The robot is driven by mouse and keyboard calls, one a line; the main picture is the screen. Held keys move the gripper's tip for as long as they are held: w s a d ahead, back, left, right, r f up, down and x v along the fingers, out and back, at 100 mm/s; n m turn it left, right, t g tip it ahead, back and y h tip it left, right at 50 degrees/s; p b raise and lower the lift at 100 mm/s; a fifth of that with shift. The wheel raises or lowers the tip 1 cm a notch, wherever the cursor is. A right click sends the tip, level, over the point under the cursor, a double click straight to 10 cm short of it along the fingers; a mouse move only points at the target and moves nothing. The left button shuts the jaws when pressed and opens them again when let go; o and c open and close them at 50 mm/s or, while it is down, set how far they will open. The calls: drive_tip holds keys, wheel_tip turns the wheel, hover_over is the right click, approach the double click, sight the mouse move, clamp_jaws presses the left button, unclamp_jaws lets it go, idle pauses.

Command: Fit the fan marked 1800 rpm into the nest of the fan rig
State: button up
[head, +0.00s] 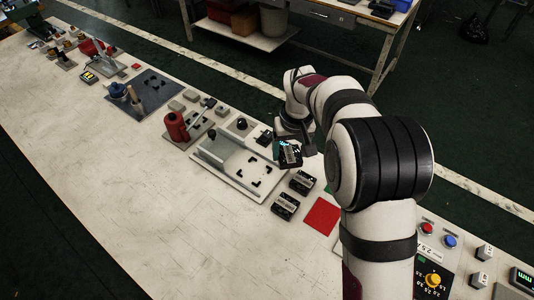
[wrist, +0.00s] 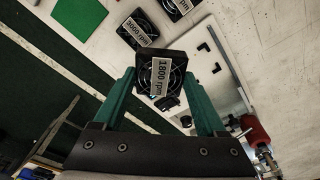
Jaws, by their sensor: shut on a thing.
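My gripper (wrist: 160,92) has its two green fingers shut on a square black fan (wrist: 178,60) with a white label reading 1800 rpm. In the head view the held fan (head: 290,154) is above the right edge of the fan rig (head: 215,181), a pale plate with black corner pieces. The nest (head: 262,174) appears to be the spot between these corner pieces, and it is empty. In the wrist view part of the rig (wrist: 222,85) shows beyond the right finger. My arm comes in from the right and hides nothing of the corner pieces.
Two other black fans, one in front (head: 285,206) and one behind it (head: 302,182), lie right of the rig. A red cylinder (head: 176,127) stands left of the rig.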

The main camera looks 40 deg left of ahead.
drive_tip(key=shift+w+d+r, duration=0.25)
drive_tip(key=shift+d+r, duration=0.15)
drive_tip(key=shift+d, duration=0.2)
drive_tip(key=shift+a+n, duration=0.1)
drive_tip(key=shift+n, duration=0.2)
drive_tip(key=s+a+f+n, duration=0.1)
drive_tip(key=a+n, duration=0.3)
drive_tip(key=a, duration=0.1)
drive_tip(key=s+a+f+n+g, duration=0.1)
drive_tip(key=s+a+f+n, duration=0.1)
drive_tip(key=a+n, duration=0.2)
drive_tip(key=shift+s+a, duration=0.3)
drive_tip(key=shift+a, duration=0.2)
drive_tip(key=shift+f, duration=2.85)
drive_tip(key=shift+f, duration=0.95)
drive_tip(key=o, duration=1.5)
drive_tip(key=shift+c, duration=0.2)
drive_tip(key=shift+r, duration=0.1)
